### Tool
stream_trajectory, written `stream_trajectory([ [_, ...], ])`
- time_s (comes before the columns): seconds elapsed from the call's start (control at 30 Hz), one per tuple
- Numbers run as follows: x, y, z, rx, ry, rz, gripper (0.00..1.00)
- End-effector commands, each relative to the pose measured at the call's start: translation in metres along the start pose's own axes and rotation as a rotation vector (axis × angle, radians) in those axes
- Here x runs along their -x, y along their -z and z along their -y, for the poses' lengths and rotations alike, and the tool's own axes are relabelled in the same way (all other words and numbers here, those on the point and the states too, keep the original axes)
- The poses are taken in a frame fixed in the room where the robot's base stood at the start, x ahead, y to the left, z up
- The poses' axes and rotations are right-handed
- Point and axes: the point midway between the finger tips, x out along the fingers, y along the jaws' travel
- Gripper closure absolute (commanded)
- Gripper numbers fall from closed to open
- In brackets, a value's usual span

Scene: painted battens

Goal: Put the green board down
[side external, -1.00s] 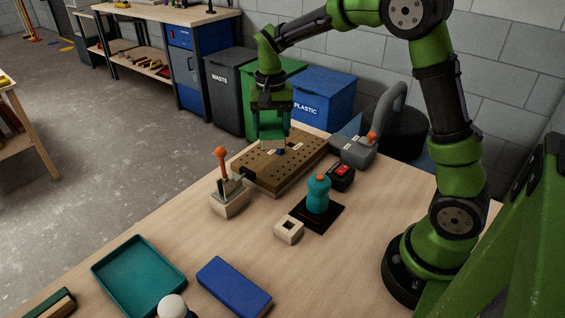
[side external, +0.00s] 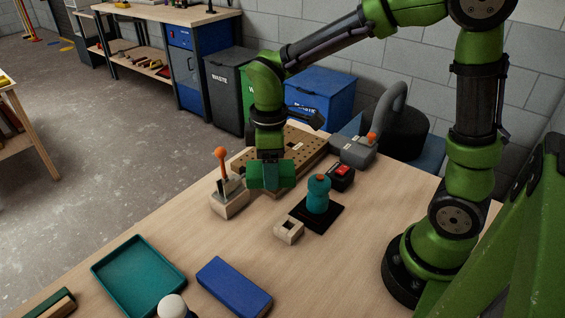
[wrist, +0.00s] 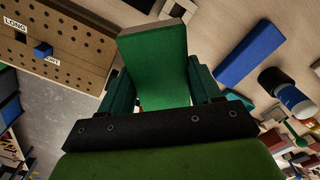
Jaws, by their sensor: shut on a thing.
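The green board (wrist: 155,58) is between the two fingers of my gripper (wrist: 160,78) in the wrist view, its broad painted face toward the camera. My gripper is shut on it. In the side external view, my gripper (side external: 270,178) is low over the near end of the brown perforated board (side external: 312,146), just right of the orange-knobbed lever. There the green fingers and the held board are hard to tell apart. I cannot tell whether the green board touches anything below it.
The lever box (side external: 228,203) stands close left of my gripper. A teal knob (side external: 318,192) on a black plate, a pale holed block (side external: 289,231) and a red-switch box (side external: 342,177) stand to the right. A teal tray (side external: 138,278) and blue block (side external: 234,287) lie nearer; bare table lies between.

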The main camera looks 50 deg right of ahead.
Motion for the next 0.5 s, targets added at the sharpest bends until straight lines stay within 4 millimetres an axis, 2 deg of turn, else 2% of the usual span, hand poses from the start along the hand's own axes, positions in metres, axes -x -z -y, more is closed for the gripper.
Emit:
stream_trajectory([
  [0.2,-0.024,0.009,0.044,0.685,0.002,0.003,0.69],
  [0.5,-0.046,0.016,0.094,1.61,0.004,0.003,0.69],
])
